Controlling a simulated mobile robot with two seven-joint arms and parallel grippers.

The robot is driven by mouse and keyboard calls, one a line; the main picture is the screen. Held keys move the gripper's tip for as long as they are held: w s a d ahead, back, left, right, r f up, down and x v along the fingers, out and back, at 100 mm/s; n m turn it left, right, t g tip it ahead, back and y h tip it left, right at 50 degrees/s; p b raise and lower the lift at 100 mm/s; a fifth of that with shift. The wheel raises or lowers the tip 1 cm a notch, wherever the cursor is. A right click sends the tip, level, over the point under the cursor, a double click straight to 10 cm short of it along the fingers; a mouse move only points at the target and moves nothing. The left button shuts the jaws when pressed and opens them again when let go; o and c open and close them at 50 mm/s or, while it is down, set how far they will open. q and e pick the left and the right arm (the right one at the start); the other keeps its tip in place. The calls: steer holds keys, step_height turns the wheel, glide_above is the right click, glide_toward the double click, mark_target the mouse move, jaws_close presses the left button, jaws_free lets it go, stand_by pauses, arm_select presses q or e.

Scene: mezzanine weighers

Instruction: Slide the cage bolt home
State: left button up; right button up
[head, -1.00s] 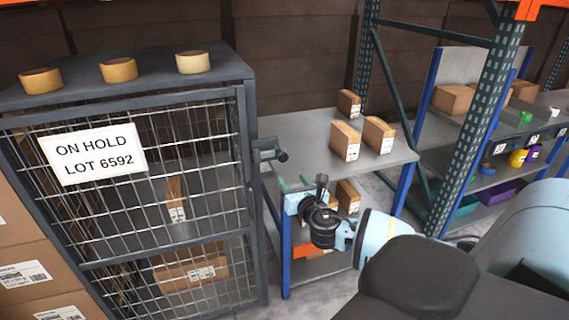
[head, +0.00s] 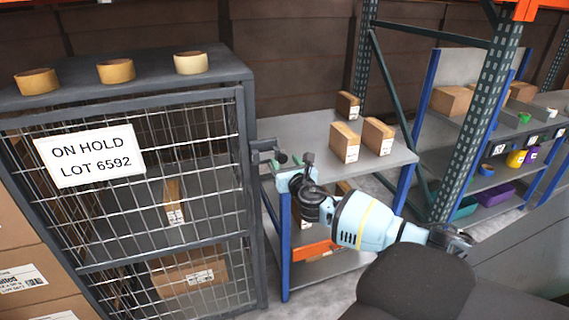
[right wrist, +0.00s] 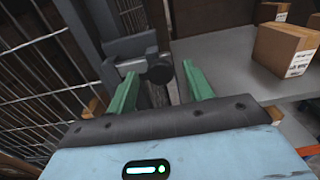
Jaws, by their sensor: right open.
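The wire-mesh cage (head: 249,200) stands at the left with its mesh door (head: 100,262) and a sign reading ON HOLD LOT 6592 (head: 90,155). The grey cage bolt (head: 264,146) sits at the door's right edge and ends in a dark round knob. In the right wrist view the bolt's knob (right wrist: 160,69) shows just beyond and between the fingertips. My right gripper (head: 289,159) is open with its green fingers close to the knob; the fingers also show in the right wrist view (right wrist: 161,76). I cannot tell whether they touch it. My left gripper is out of view.
A grey table (head: 310,128) with several cartons (head: 345,142) stands right of the cage. Tape rolls (head: 116,71) lie on the cage top. A green rack upright (head: 480,120) and shelves (head: 440,130) stand farther right. Cartons (head: 20,225) are stacked at the front left.

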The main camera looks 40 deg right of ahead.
mark_target(264, 157)
steer(key=shift+w, duration=0.2)
steer(key=shift+d, duration=0.1)
jaws_close()
steer(key=a, duration=0.1)
steer(key=w+a, duration=0.1)
steer(key=a, duration=0.1)
steer(key=w+a+p, duration=0.1)
steer(key=shift+a, duration=0.4)
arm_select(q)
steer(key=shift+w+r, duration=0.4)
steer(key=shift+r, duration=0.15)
arm_select(e)
jaws_free()
steer(key=shift+a, duration=0.1)
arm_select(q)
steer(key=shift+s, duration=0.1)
